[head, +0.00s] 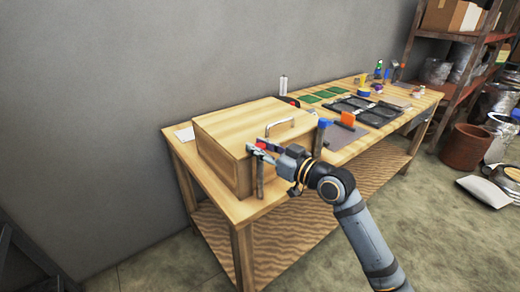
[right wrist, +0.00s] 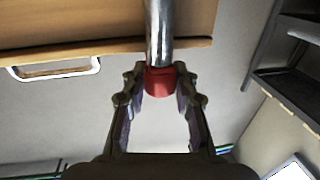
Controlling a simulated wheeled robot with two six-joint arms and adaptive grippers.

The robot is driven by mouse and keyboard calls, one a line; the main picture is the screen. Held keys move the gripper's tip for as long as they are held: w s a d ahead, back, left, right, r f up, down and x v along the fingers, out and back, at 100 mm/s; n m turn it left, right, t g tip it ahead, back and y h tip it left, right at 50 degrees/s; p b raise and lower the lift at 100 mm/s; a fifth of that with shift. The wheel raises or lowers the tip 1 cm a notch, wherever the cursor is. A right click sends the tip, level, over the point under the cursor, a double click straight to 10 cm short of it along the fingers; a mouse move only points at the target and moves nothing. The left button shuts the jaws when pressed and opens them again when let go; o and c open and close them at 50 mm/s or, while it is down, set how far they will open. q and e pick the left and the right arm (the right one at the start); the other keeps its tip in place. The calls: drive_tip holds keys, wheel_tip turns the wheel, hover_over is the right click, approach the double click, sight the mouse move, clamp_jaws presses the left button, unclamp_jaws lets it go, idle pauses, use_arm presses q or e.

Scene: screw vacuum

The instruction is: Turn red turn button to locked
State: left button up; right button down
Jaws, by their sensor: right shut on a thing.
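The red turn button (right wrist: 159,82) caps the end of a round metal post (right wrist: 159,30) in the right wrist view. In the head view the red button (head: 261,144) shows as a small red patch at the top of the post (head: 260,181), at the front of a wooden box. My right gripper (head: 257,150) reaches it from the right and partly covers it. In the right wrist view the gripper's fingertips (right wrist: 159,86) are on both sides of the red button, shut on it. I cannot read a locked mark. My left gripper is not in view.
The wooden box (head: 222,143) with a metal handle (head: 280,122) stands on the workbench (head: 183,150). A second post with a blue top (head: 324,123) stands right of my gripper. An orange item (head: 347,118) and black trays (head: 372,112) lie farther right. A shelf rack stands behind.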

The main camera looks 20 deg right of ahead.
sight(260, 145)
drive_tip(key=c, duration=1)
unclamp_jaws()
drive_tip(key=shift+r, duration=0.1)
wheel_tip(260, 145, up, 10)
drive_tip(key=shift+f, duration=0.15)
